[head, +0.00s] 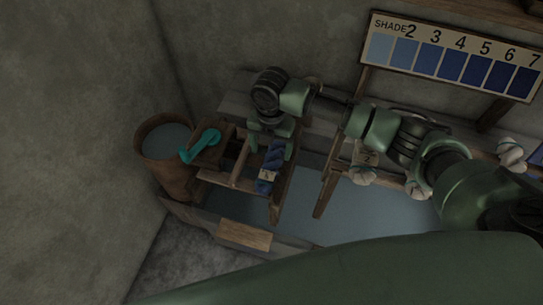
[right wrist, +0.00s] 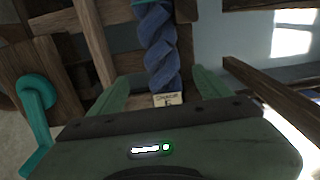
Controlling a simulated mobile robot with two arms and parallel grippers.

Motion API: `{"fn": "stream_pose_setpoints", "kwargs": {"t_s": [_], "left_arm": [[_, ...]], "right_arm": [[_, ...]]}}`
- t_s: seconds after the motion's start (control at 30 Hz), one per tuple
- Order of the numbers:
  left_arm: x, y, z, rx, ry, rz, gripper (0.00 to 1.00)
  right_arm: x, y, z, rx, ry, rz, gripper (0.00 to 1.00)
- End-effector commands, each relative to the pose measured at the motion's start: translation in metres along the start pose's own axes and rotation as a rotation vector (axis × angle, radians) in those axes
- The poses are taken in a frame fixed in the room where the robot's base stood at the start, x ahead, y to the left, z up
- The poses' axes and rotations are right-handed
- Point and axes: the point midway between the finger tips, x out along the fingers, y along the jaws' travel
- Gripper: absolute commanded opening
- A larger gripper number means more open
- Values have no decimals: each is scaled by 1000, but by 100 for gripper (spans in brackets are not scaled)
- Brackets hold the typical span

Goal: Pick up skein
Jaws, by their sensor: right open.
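The skein (head: 272,163) is a twisted dark blue hank with a pale paper tag. It lies along a wooden rack at the left end of the trough. In the right wrist view the skein (right wrist: 158,42) runs up the picture between the fingers, its tag (right wrist: 167,99) close to the palm. My right gripper (head: 270,146) is open, with one green finger on each side of the skein. I cannot tell whether either finger touches it. The skein's upper end is hidden under the gripper in the head view. My left gripper is not in view.
A teal crank (head: 203,144) and a wooden bucket (head: 166,187) stand just left of the rack. A trough of bluish liquid (head: 310,215) lies below and right. Pale skeins (head: 362,176) hang further right. A shade board (head: 452,56) stands behind.

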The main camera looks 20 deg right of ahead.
Motion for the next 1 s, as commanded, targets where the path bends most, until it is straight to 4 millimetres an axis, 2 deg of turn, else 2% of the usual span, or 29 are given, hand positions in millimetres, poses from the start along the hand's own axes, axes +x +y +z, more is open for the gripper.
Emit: {"fn": "stream_pose_setpoints", "kwargs": {"t_s": [0.27, 0.4, 0.7, 0.9, 1.0], "left_arm": [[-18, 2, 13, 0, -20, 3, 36], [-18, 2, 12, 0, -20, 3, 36], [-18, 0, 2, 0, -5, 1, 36], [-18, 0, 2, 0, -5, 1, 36], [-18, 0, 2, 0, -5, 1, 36]], "right_arm": [[34, -3, -8, 1, 2, -2, 78], [53, -3, -7, 3, 0, 1, 78], [59, -3, -7, 1, -2, 2, 78], [59, -3, -7, 2, -2, 2, 23], [58, -2, -7, 2, -2, 2, 0]]}}
